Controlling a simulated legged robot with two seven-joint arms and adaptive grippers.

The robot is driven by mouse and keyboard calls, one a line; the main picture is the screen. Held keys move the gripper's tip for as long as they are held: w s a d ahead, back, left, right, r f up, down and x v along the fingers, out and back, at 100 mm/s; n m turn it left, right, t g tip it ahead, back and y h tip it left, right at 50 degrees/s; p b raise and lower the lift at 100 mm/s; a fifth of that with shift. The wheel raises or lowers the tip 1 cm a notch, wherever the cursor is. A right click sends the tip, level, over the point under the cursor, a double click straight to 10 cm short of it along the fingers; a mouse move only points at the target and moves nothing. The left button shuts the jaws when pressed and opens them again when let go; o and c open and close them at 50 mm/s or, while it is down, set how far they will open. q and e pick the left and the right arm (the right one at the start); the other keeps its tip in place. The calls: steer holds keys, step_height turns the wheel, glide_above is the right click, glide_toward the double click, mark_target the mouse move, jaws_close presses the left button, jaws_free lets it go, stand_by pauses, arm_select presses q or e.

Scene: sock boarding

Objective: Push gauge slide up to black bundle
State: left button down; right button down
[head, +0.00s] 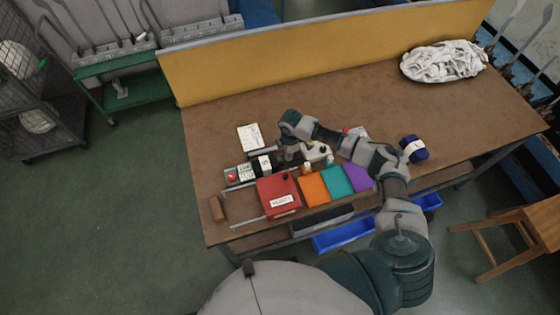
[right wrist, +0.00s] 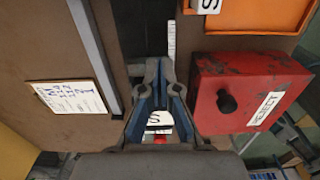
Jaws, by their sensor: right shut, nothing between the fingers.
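My right gripper (head: 286,158) is shut and empty, pointing down over the gauge area behind the red box. In the right wrist view its fingertips (right wrist: 159,72) are close together, with a white card marked S (right wrist: 158,120) showing between the fingers. A black block-like thing, probably the black bundle (right wrist: 140,28), lies just beyond the fingertips there; whether they touch it I cannot tell. A grey rail (right wrist: 92,45) and a white scale strip (right wrist: 172,40) run alongside. In the head view the gauge's labelled blocks (head: 245,172) sit left of the gripper; which part is the slide is unclear. My left gripper is out of view.
The red REJECT box (head: 278,196) stands close by on the near side, followed by orange (head: 314,191), teal (head: 336,181) and purple (head: 357,177) trays. A notepad (head: 250,137) lies behind. A navy bundle (head: 414,149) and white cloth pile (head: 443,62) are to the right.

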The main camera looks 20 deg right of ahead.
steer(key=shift+d+f, duration=0.15)
steer(key=shift+f, duration=0.05)
steer(key=shift+f, duration=0.15)
steer(key=shift+f+b, duration=0.35)
steer(key=shift+f, duration=1)
steer(key=shift+a, duration=0.4)
steer(key=shift+a, duration=0.35)
steer(key=shift+a+p, duration=0.25)
steer(key=shift+p, duration=0.25)
stand_by(0.5)
steer(key=shift+d, duration=0.15)
steer(key=shift+d+p, duration=0.25)
steer(key=shift+p, duration=0.15)
